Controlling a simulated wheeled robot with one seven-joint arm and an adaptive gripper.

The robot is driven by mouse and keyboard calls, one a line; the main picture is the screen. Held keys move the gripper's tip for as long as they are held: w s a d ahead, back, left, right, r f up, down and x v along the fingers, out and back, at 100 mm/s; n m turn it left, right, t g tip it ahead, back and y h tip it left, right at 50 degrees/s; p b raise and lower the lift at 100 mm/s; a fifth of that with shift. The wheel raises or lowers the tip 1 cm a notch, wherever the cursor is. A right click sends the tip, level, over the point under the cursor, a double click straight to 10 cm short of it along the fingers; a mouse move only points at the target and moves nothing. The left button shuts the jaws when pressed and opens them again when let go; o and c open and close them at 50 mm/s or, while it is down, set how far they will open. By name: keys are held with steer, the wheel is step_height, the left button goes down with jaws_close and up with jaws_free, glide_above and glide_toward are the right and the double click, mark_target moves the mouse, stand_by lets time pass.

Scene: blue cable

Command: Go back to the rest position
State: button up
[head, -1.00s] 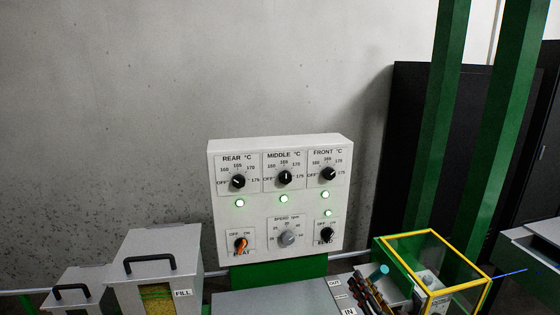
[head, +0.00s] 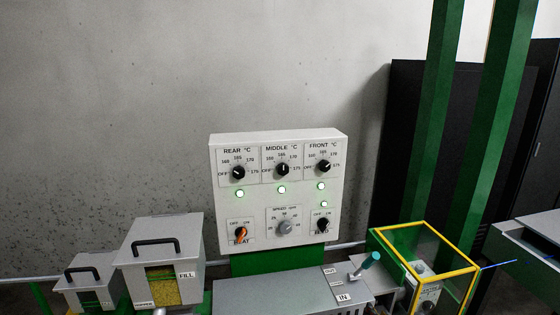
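My gripper is not recognisable in the head view, so its state does not show. A white control panel (head: 279,200) stands in the middle with REAR, MIDDLE and FRONT temperature dials, a speed knob (head: 285,227) and several lit green lamps. The orange HEAT switch (head: 241,233) is at its lower left. A black switch (head: 322,225) is at its lower right. A thin blue cable (head: 498,264) runs at the right, beside the yellow-framed guard (head: 425,262).
A grey machine top (head: 275,294) with a teal-handled lever (head: 371,260) lies below the panel. Two grey lidded boxes, a larger one (head: 160,258) and a smaller one (head: 92,284), stand at the left. Green posts (head: 437,110) and black cabinets (head: 400,130) stand at the right.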

steer(key=s+d+f+g+h, duration=0.25)
steer(key=s+g, duration=0.55)
steer(key=s, duration=0.6)
steer(key=s+a+r+n+y, duration=0.1)
steer(key=s+a+r, duration=0.4)
steer(key=r, duration=0.2)
steer(key=s+a+r+n+y, duration=0.1)
steer(key=s+a+r+n, duration=0.1)
steer(key=s+a+r, duration=0.3)
steer(key=v, duration=0.3)
steer(key=shift+w, duration=0.2)
